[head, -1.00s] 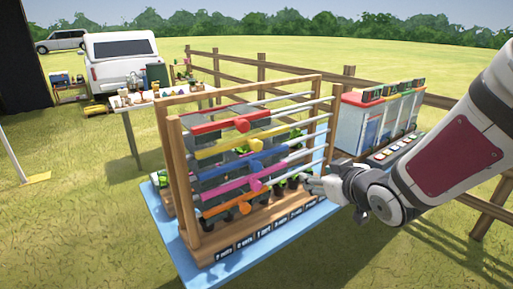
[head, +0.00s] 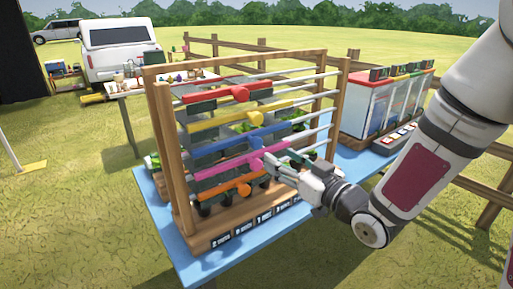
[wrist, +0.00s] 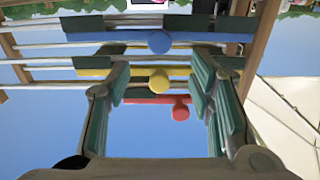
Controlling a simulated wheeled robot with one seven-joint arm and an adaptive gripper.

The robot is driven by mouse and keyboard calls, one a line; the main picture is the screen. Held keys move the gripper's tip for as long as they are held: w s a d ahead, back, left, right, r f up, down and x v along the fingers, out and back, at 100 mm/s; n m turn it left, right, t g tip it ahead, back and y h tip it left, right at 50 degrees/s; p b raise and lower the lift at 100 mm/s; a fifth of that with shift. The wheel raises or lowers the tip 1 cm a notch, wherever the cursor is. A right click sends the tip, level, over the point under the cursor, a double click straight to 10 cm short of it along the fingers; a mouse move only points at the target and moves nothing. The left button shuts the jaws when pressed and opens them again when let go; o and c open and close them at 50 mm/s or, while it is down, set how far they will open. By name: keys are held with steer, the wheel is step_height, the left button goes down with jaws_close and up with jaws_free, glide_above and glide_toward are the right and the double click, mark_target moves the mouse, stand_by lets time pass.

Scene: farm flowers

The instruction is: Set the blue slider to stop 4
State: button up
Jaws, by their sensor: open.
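The blue slider (head: 222,145) is a flat bar with a round knob on a rod, third from the top in the wooden rack. Its knob is near the middle of the rack. In the wrist view, which looks upside down, the blue slider (wrist: 195,38) crosses the top, beyond the fingers. My gripper (head: 278,163) is open and empty at the front of the rack, just right of the blue and pink knobs; I cannot tell whether it touches them. In the wrist view its fingers (wrist: 160,82) stand apart, framing the yellow and red knobs. The base labels (head: 262,222) are too small to read.
Red (head: 222,94), yellow (head: 222,120), pink (head: 225,171) and orange (head: 222,191) sliders share the rack (head: 163,160). It stands on a blue table (head: 180,255). A wooden fence runs behind.

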mark_target(259, 143)
steer(key=b+x, duration=0.4)
steer(key=x, duration=0.7)
steer(key=shift+w, duration=0.15)
jaws_close()
